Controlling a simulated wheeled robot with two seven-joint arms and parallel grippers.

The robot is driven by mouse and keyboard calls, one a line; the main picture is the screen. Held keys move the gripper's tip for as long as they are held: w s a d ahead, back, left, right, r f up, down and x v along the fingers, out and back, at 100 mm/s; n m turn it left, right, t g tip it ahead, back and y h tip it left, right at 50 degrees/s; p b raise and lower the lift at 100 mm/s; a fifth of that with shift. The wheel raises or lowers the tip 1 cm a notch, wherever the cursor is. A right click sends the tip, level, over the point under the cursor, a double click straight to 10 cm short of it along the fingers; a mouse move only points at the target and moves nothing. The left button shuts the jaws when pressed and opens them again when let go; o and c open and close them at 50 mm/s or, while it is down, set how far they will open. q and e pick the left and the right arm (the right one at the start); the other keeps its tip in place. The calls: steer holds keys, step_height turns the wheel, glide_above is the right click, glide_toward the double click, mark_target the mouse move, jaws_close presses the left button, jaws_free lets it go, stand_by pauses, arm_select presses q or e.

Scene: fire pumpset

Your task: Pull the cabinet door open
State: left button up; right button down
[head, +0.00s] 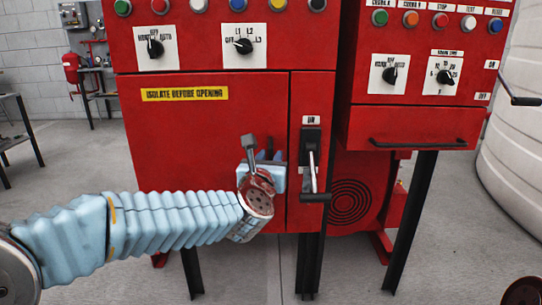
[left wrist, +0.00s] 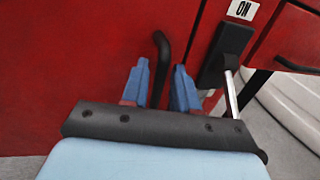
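The red cabinet door (head: 200,130) carries a yellow "ISOLATE BEFORE OPENING" label and looks closed. My left gripper (head: 269,156) is at the door's right edge. In the left wrist view its two blue fingers (left wrist: 160,85) are apart, with the handle seen in the gap between them. Whether they touch the handle I cannot tell. My right gripper is not in view.
A black isolator switch (head: 311,145) marked "ON", with a metal lever, is just right of my left gripper. Knobs and buttons sit above. A second red cabinet (head: 415,125) with a black bar handle stands at the right, beside a white tank (head: 510,130).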

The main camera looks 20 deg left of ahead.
arm_select(q)
steer(key=shift+w, duration=0.6)
jaws_close()
steer(key=shift+s, duration=0.15)
